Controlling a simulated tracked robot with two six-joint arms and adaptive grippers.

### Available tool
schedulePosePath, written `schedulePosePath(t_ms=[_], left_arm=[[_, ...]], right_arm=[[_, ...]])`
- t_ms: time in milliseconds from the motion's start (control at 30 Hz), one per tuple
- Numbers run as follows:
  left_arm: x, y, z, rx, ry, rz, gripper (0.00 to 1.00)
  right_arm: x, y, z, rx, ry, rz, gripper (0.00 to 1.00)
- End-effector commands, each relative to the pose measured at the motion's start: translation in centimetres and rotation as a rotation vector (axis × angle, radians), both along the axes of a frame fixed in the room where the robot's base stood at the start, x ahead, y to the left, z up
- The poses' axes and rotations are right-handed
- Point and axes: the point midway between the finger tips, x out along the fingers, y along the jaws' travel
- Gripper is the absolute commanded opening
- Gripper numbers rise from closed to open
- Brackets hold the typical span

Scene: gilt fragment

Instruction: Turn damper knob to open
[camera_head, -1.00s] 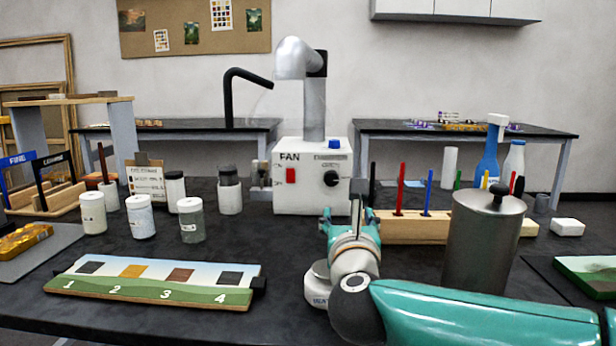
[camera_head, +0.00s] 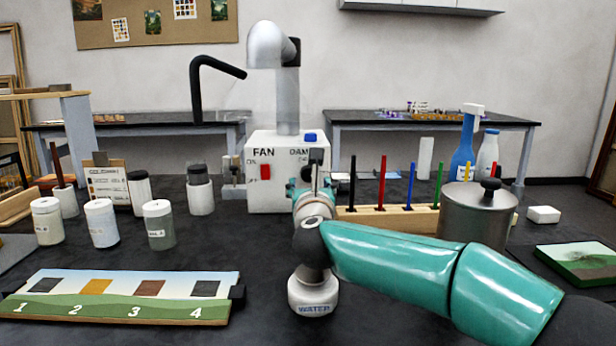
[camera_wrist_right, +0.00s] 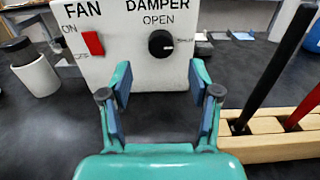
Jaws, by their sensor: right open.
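The white fan box (camera_head: 272,205) stands on the dark bench, with FAN and DAMPER labels on its front. The black damper knob (camera_wrist_right: 160,43) sits below the word OPEN; a small pale mark shows near its right side, where a smaller label is printed. My right gripper (camera_wrist_right: 160,82) is open and empty in front of the box, its two fingers spread below and to either side of the knob, apart from it. In the head view my right gripper (camera_head: 309,180) covers much of the damper side, so the knob is mostly hidden there. My left gripper is out of view.
A red fan switch (camera_wrist_right: 93,43) is left of the knob. A wooden rack (camera_head: 400,220) with coloured sticks stands close on the right, and a metal canister (camera_head: 480,215) stands near my right arm. White jars (camera_head: 102,225) stand left.

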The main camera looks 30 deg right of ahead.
Motion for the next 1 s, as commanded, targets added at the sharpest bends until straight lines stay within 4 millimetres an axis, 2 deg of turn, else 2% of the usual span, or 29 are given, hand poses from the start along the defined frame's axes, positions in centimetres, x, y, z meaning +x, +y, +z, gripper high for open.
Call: schedulePosePath(t_ms=[100, 300, 500, 767, 1000], left_arm=[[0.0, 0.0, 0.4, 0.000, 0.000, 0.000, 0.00], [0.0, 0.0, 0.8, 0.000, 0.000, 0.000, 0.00], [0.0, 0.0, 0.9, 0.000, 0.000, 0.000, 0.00], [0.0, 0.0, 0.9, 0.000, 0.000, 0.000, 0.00], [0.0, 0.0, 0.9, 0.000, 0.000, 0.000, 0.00]], right_arm=[[2.1, -1.4, 0.0, 0.000, 0.002, -0.004, 0.62], [4.6, -2.9, 0.1, 0.000, 0.001, -0.002, 0.62], [5.5, -3.5, 0.0, -0.001, 0.001, -0.002, 0.62], [5.5, -3.6, 0.0, -0.001, 0.001, -0.002, 0.62], [5.5, -3.6, 0.0, -0.001, 0.001, -0.002, 0.24]])
